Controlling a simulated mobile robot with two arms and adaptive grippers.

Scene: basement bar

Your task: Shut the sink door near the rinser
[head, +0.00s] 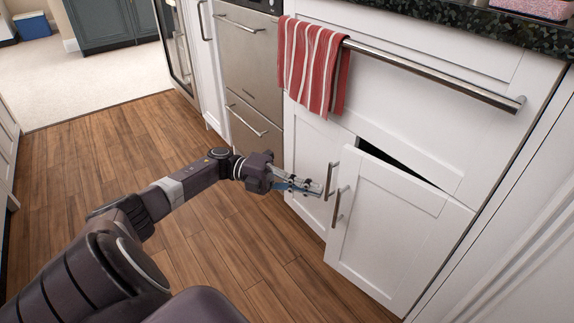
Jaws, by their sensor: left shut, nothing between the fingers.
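The white sink cabinet has two doors below a towel bar. The right door (393,230) stands ajar, swung out a little at its left side, with a dark gap showing above it. Its handle (338,206) is upright near its left edge. The left door (304,158) looks closed, and its handle (329,180) is just left of the other. My left gripper (320,190) is shut and empty, its fingertips close to the left door's handle; I cannot tell if they touch. My right gripper is out of view. No rinser can be made out.
A red striped towel (312,65) hangs on the metal bar (435,76) above the doors. Steel drawers (250,72) are to the left. A dark countertop (478,20) runs along the top right. The wood floor (200,250) is clear.

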